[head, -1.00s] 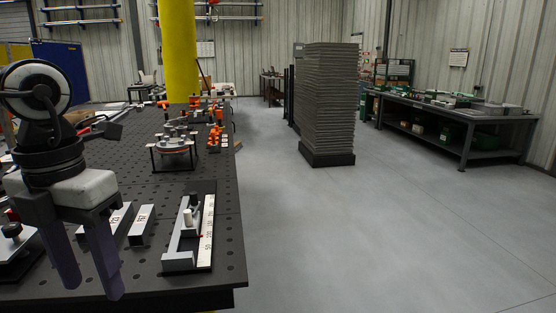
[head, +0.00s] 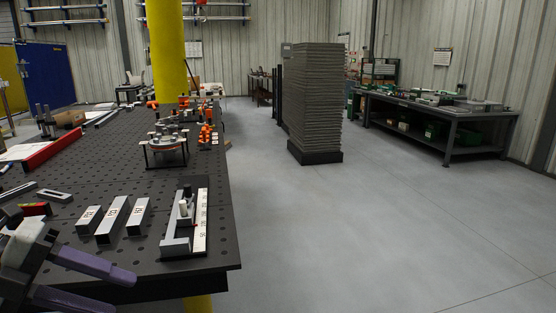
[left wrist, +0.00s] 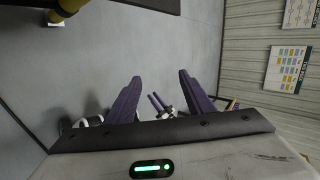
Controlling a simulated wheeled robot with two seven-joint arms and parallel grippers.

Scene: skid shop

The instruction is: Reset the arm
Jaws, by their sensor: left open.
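My left gripper (head: 112,290) is at the lower left of the head view, low by the table's near left part. Its two purple fingers are spread apart with nothing between them, and they point to the right. In the left wrist view my left gripper (left wrist: 158,90) shows the same two fingers apart, with floor and wall beyond. Part of the arm is cut off by the picture edge. My right gripper is not seen in the head view.
A black perforated table (head: 110,175) holds several labelled metal blocks (head: 112,220), a fixture with a ruler (head: 185,222) and a round fixture (head: 167,140). A yellow column (head: 168,50) stands behind. A stack of grey sheets (head: 313,100) stands on open floor (head: 370,230). A workbench (head: 435,120) is at right.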

